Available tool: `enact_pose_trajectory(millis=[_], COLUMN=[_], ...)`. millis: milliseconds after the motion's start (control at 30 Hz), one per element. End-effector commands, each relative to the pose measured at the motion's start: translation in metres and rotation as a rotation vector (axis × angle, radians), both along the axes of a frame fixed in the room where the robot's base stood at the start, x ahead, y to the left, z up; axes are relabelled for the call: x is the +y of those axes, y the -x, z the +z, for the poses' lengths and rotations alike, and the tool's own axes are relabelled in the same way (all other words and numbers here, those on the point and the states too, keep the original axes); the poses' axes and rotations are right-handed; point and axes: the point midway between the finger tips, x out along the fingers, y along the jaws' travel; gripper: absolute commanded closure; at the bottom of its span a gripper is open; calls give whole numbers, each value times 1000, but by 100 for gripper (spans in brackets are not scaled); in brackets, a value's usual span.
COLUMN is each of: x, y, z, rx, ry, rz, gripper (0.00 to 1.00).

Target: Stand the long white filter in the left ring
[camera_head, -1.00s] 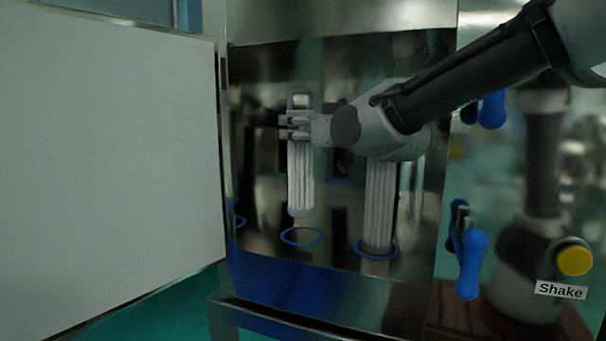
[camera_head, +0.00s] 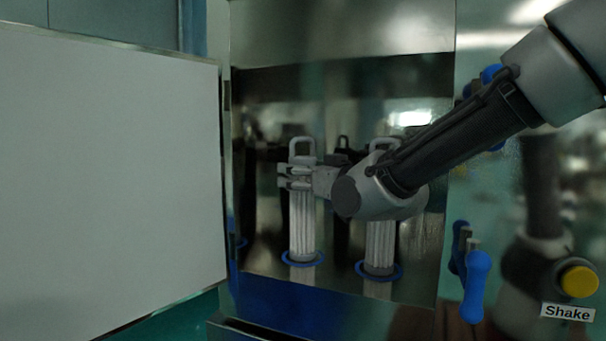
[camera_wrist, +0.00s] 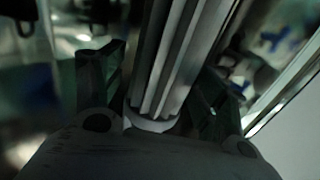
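The long white filter (camera_head: 302,220) stands upright in the left blue ring (camera_head: 303,259), its lower end at the ring and its loop handle on top. My gripper (camera_head: 288,177) is at the filter's upper part, just below the handle. In the wrist view, the pleated filter (camera_wrist: 182,55) runs between my two fingers. The left finger stands apart from it with a dark gap; the right finger is partly hidden by it. The fingers look spread rather than pressed on both sides.
A second white filter (camera_head: 379,245) stands in the right blue ring (camera_head: 378,272), partly behind my arm. A large white door (camera_head: 110,170) stands open at the left. Blue handles (camera_head: 474,285) and a yellow Shake button (camera_head: 579,282) are at the right.

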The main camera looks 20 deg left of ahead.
Motion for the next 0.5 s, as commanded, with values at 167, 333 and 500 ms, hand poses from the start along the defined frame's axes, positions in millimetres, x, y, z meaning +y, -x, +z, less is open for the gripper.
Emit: enact_pose_trajectory(millis=[167,333,500], x=[0,-4,-28], y=[0,3,21], z=[0,4,4], rx=[0,-1,-1], ry=[0,-1,0], rz=[0,0,1], gripper=[26,26,26])
